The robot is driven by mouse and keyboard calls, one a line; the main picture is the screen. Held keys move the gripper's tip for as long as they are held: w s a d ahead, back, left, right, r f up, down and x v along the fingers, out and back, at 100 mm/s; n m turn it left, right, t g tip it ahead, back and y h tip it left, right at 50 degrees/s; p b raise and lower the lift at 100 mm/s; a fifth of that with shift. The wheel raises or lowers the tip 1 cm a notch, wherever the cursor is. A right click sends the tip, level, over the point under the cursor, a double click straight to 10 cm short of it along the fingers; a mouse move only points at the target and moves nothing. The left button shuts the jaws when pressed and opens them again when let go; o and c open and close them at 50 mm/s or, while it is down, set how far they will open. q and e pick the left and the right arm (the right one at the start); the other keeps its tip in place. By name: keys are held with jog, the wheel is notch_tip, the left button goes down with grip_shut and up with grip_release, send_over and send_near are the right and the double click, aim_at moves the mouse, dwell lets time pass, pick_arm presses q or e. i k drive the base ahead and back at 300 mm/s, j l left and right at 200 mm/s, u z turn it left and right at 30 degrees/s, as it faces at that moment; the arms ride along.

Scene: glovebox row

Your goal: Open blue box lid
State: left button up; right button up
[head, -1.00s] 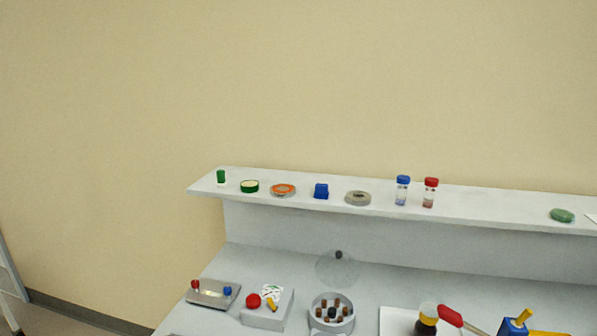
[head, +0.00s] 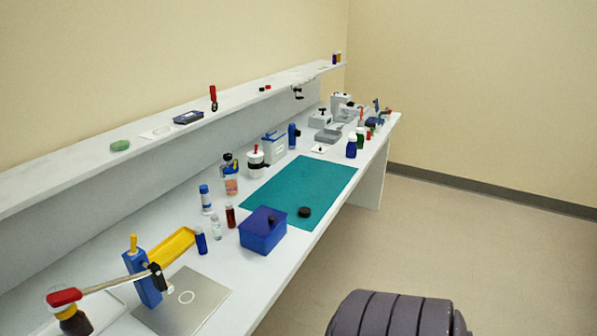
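The blue box (head: 262,239) sits on the white bench near its front edge, at the near end of the teal mat. Neither of my grippers shows in the head view.
A black round puck (head: 304,212) lies on the teal mat (head: 318,185) beside the box. Small vials, including a blue one (head: 201,241), stand left of it. A yellow tray (head: 172,246) and silver plate (head: 184,303) lie nearer. The mat's middle is clear.

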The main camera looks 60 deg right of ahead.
aim_at(257, 224)
jog(key=z, duration=1.8)
